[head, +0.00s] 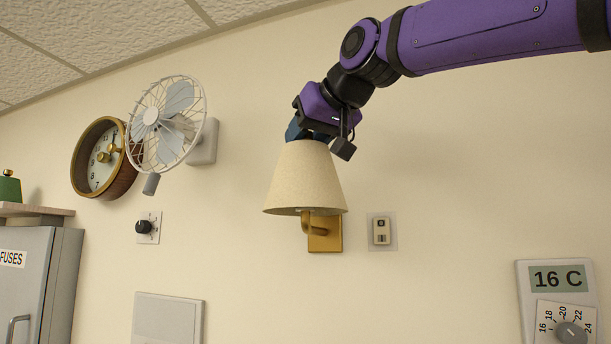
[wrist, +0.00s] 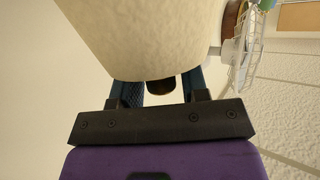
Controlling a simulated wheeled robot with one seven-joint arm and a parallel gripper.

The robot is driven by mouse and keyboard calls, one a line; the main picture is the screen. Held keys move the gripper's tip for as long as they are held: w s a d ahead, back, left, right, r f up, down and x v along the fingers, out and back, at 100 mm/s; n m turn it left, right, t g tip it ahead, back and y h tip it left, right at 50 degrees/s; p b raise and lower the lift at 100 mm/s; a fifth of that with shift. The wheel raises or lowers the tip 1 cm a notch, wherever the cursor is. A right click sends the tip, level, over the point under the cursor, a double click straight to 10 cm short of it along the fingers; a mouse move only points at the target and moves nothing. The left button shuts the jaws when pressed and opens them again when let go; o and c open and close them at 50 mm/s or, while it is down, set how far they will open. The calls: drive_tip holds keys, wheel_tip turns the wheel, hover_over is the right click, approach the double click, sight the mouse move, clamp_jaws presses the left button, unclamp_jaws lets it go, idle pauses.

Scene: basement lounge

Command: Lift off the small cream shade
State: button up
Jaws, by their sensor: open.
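The small cream shade (head: 305,180) sits on a brass wall lamp (head: 324,236) in the head view, narrow end up. It also fills the top middle of the wrist view (wrist: 140,38). My gripper (head: 312,135) is at the top of the shade, reaching down from above. In the wrist view its two blue fingers (wrist: 160,92) are apart, partly behind the shade's near edge. A dark rounded piece (wrist: 160,87) shows between them. The fingertips are hidden by the shade, so I cannot tell whether they touch it.
A caged fan (head: 168,122) and a round clock (head: 101,158) are on the wall to the left. A small switch (head: 381,231) is just right of the lamp. A thermostat (head: 558,300) is at lower right. The wall around the shade is otherwise bare.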

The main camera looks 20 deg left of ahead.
clamp_jaws()
drive_tip(key=shift+r, duration=0.1)
